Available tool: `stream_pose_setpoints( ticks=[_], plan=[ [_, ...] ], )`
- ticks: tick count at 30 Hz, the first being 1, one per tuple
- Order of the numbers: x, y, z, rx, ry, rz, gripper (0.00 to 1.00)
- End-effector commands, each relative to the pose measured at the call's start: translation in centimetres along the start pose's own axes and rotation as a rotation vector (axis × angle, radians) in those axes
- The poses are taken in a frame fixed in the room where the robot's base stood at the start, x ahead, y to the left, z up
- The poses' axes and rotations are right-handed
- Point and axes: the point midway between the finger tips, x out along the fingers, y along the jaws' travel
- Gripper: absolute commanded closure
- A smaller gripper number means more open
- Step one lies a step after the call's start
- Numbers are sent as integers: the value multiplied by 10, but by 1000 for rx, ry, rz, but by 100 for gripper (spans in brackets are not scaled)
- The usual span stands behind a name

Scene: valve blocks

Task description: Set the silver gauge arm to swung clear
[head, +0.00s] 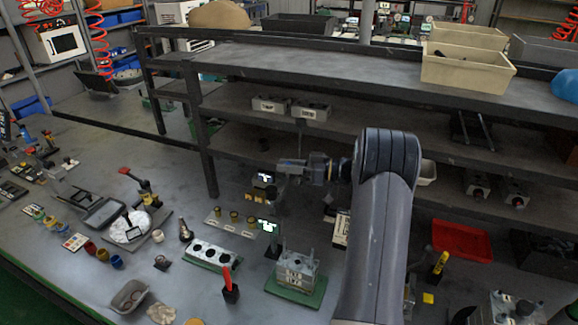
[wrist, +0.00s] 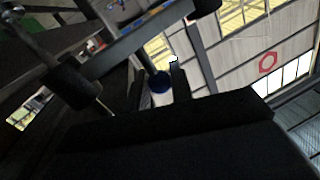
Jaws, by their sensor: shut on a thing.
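My gripper (head: 279,181) is at the end of my arm, near the front of the shelf unit and above the back of the bench. In the wrist view, a pale piece with a blue end (wrist: 161,86) shows between the dark fingers, and my gripper is shut on it. I cannot tell whether this piece belongs to the silver gauge arm. I cannot pick out the gauge arm clearly in either view. A silver valve block (head: 297,269) on a green base stands below and in front of my gripper.
A block with round holes (head: 212,254) and a red-handled piece (head: 230,286) stand by the silver block. A dark shelf unit (head: 300,60) rises behind. A grey bowl (head: 129,296) and a red tray (head: 462,240) lie to either side.

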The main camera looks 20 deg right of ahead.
Motion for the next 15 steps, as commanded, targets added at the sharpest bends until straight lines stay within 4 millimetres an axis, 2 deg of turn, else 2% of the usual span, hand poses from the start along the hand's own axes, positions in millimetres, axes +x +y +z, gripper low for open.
stream_pose_setpoints(
  ticks=[1,7,15],
  plan=[
    [1,1,-4,-7,3,2,76],
    [0,0,-2,-4,2,2,60],
    [-1,0,-1,-2,1,1,59]
  ],
)
